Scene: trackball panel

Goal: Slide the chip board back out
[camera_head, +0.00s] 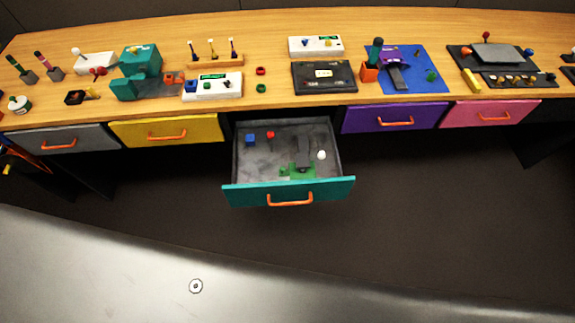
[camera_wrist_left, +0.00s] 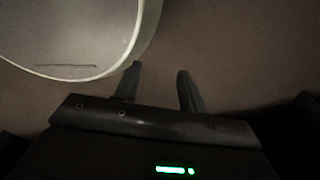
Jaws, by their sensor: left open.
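I cannot tell for certain which thing is the chip board. A dark flat panel (camera_head: 309,85) with a pale label lies on the middle of the bench top. A small green board (camera_head: 288,171) lies near the front of the open teal drawer (camera_head: 245,195), partly hidden by a dark grey piece (camera_head: 303,150). My left gripper (camera_wrist_left: 157,82) shows in the left wrist view, open and empty, its two dark fingers apart over the brown floor. It is away from the bench items, and neither gripper shows in the head view.
The wooden bench (camera_head: 275,25) carries several gadgets, including a teal block (camera_head: 140,60) and a blue mat (camera_head: 430,60). Grey, yellow (camera_head: 190,129), purple (camera_head: 360,122) and pink drawers are shut. The teal drawer juts out over the floor. A blue cube (camera_head: 250,140) sits inside it.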

